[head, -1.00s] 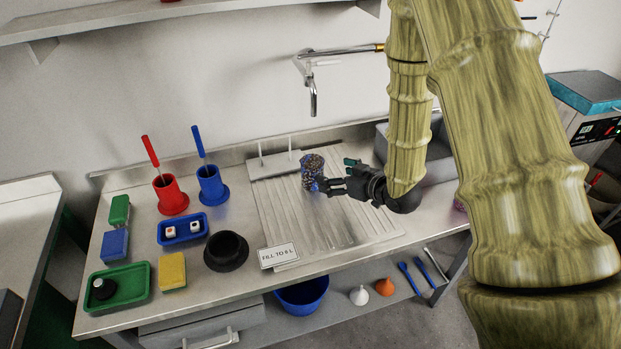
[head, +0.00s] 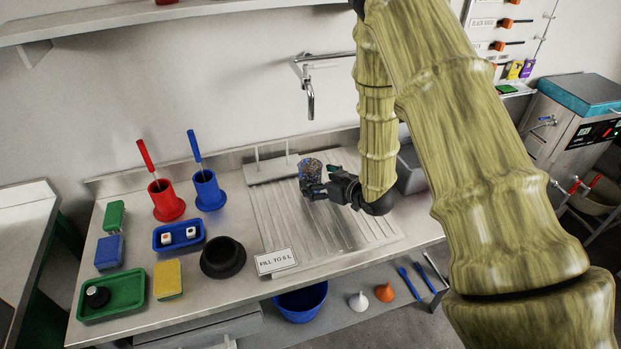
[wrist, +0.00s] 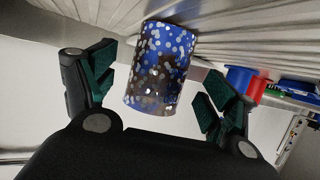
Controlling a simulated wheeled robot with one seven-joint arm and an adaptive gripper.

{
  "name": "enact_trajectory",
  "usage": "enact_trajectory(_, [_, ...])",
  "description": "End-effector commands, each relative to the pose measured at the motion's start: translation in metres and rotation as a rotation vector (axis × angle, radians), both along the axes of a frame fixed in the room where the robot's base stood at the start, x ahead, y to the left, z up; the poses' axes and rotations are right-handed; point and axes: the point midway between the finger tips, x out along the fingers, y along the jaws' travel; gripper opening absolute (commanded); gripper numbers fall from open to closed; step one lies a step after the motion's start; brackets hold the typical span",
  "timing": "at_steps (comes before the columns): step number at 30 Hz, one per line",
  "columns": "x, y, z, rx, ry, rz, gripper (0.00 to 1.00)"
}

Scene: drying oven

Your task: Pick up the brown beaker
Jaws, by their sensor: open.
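The beaker (head: 310,167) is a cylinder speckled blue, dark brown and white, standing on the ridged drainboard (head: 345,230) in the head view. My gripper (head: 313,190) is beside it at its front right, and the fingers partly cover its lower part. In the wrist view the beaker (wrist: 160,68) appears between the two green-padded fingers, with gaps on both sides. It looks slightly tilted there because of the camera angle. The fingers are apart and do not grip it.
A red holder (head: 166,203) and a blue holder (head: 208,194) with handled tools stand left of the drainboard. A black round pot (head: 222,260) and a sign (head: 276,261) are in front. A tap (head: 310,100) hangs behind the beaker.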

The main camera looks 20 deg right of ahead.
Motion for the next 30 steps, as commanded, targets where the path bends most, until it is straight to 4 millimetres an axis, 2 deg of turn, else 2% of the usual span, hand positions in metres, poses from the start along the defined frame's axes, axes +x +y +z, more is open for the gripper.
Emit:
enact_trajectory(9, [0.03,0.014,-0.014,0.0,0.0,0.001,0.85])
enact_trajectory(20, [0.037,0.016,-0.018,0.001,0.0,0.0,0.85])
enact_trajectory(28, [0.037,0.016,-0.018,0.001,0.0,0.0,0.38])
enact_trajectory(29, [0.037,0.016,-0.018,0.001,0.0,0.0,0.33])
enact_trajectory(30, [0.037,0.016,-0.018,0.001,0.0,0.0,0.33])
